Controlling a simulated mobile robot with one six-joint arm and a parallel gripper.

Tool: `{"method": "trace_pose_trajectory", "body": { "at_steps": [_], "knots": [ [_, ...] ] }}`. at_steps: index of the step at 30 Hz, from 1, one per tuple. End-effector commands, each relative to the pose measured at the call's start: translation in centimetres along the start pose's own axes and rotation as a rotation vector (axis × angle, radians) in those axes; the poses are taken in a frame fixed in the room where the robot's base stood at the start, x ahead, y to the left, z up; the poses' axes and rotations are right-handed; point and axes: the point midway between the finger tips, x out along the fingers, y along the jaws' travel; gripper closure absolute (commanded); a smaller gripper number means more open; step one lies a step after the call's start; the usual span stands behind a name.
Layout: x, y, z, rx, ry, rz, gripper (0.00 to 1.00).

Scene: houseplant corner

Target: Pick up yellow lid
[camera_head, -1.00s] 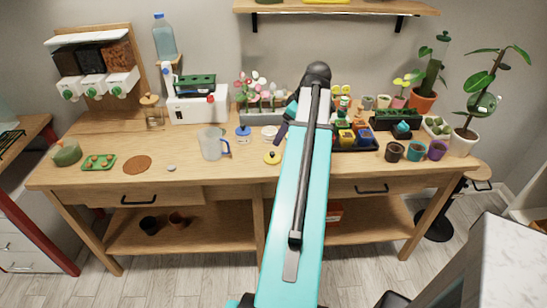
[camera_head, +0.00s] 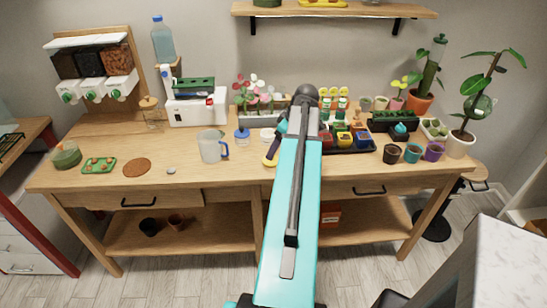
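The yellow lid (camera_head: 267,162) lies on the wooden workbench, right of the clear measuring jug (camera_head: 211,146). Only part of its yellow edge shows; a dark part of my gripper covers the rest. My gripper (camera_head: 273,154) reaches down at the lid from the upper right, beside the turquoise arm. The fingertips look to be at or just over the lid. Their spacing is too small and hidden to tell, and I cannot tell whether they touch it.
A small blue-lidded jar (camera_head: 242,136) and a white lid (camera_head: 267,134) stand behind the yellow lid. A black tray with coloured pots (camera_head: 352,148) is to the right of my arm. The bench front left of the lid is mostly clear.

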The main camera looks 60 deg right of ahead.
Motion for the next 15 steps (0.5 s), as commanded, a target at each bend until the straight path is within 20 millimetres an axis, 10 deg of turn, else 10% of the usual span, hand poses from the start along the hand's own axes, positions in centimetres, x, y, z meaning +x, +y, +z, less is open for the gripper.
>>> {"method": "trace_pose_trajectory", "body": {
  "at_steps": [15],
  "knots": [
    [2.0,0.0,0.0,0.0,0.0,0.0,0.25]
  ]
}}
